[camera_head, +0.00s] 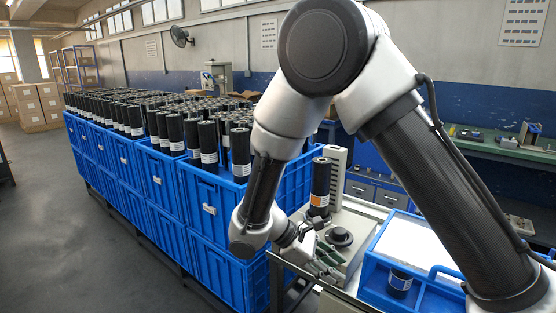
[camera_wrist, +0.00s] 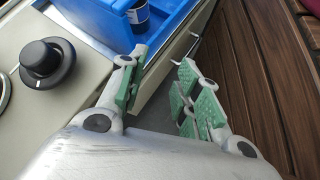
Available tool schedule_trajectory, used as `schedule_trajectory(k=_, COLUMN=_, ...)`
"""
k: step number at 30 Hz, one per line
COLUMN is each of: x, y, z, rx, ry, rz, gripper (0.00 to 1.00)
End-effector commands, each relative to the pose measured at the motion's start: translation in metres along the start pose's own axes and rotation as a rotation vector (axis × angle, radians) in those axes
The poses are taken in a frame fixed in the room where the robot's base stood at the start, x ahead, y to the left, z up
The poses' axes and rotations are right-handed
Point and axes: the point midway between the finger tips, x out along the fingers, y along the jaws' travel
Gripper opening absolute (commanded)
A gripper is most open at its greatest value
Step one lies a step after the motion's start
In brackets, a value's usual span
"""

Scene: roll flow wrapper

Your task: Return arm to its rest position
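My gripper (camera_head: 326,266) hangs low at the middle of the head view, at the end of my bent grey arm, beside the beige machine top (camera_head: 352,256). In the wrist view my gripper (camera_wrist: 165,88) shows two fingers with green pads standing apart. Nothing is between them, so it is open and empty. A round black knob (camera_head: 339,238) stands on the machine close to the gripper; it also shows at the left of the wrist view (camera_wrist: 45,62). A black roll with an orange label (camera_head: 319,190) stands upright behind the gripper.
Stacked blue crates (camera_head: 215,208) filled with upright black rolls line the left. A blue tray (camera_head: 430,298) with a black roll (camera_head: 400,281) is right of the gripper; the roll shows in the wrist view too (camera_wrist: 138,14). A green workbench (camera_head: 500,150) stands behind. Floor at left is clear.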

Motion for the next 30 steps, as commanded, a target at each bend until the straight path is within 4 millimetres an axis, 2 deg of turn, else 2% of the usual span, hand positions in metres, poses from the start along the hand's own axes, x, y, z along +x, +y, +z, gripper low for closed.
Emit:
schedule_trajectory(k=1, x=-0.002, y=0.005, z=0.026, rx=0.06, ry=0.055, rz=-0.071, gripper=0.33)
schedule_trajectory(k=6, x=-0.001, y=0.009, z=0.1, rx=0.268, ry=0.244, rz=-0.288, gripper=0.33)
schedule_trajectory(k=12, x=0.003, y=0.005, z=0.178, rx=0.543, ry=0.468, rz=-0.473, gripper=0.33)
schedule_trajectory(k=18, x=0.01, y=-0.006, z=0.251, rx=0.847, ry=0.677, rz=-0.573, gripper=0.33)
schedule_trajectory(k=24, x=0.019, y=-0.014, z=0.316, rx=1.115, ry=0.826, rz=-0.554, gripper=0.33)
schedule_trajectory(k=27, x=0.02, y=-0.014, z=0.341, rx=1.215, ry=0.873, rz=-0.522, gripper=0.33)
schedule_trajectory(k=30, x=0.023, y=-0.015, z=0.355, rx=1.28, ry=0.886, rz=-0.508, gripper=0.33)
